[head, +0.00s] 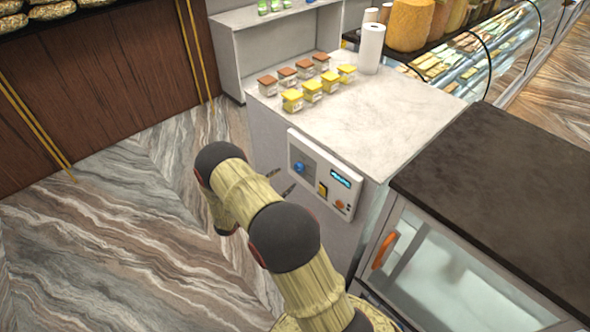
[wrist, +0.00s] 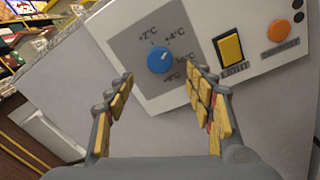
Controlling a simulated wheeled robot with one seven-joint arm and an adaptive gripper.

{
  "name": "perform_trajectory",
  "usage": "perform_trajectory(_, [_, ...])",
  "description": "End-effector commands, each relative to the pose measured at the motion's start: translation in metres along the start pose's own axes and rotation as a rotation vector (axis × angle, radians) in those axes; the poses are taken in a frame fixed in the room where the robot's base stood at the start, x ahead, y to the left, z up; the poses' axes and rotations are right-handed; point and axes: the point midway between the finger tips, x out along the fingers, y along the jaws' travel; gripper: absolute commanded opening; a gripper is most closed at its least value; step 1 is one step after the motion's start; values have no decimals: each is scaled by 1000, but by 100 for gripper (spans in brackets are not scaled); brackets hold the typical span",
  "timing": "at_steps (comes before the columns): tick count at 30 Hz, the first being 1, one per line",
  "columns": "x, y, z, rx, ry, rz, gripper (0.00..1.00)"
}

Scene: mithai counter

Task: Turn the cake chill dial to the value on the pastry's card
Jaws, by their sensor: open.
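The blue chill dial (head: 299,168) sits on a grey plate at the left of a white control panel (head: 337,200) on the counter's side. In the wrist view the dial (wrist: 160,60) has temperature marks around it; +2°C at upper left and +4°C at upper right are readable, the lower ones are less clear. A pale line on the dial points near its top. My gripper (head: 281,182) is in front of the panel. In the wrist view my gripper (wrist: 160,88) is open, its fingers on either side below the dial, apparently apart from it. No pastry card is readable.
A yellow switch (wrist: 230,48) and an orange button (wrist: 279,30) are right of the dial, with a lit display (head: 340,177) above. Small dessert boxes (head: 312,91) and a paper roll (head: 371,48) stand on the counter. A glass case with an orange handle (head: 385,250) is at right.

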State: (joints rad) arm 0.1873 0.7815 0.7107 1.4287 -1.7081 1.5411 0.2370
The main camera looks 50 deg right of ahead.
Motion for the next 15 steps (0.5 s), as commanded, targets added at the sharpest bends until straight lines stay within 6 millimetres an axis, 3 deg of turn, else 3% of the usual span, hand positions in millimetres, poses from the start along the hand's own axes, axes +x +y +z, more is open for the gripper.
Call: perform_trajectory(15, [68,-1,0,1,0,-3,54])
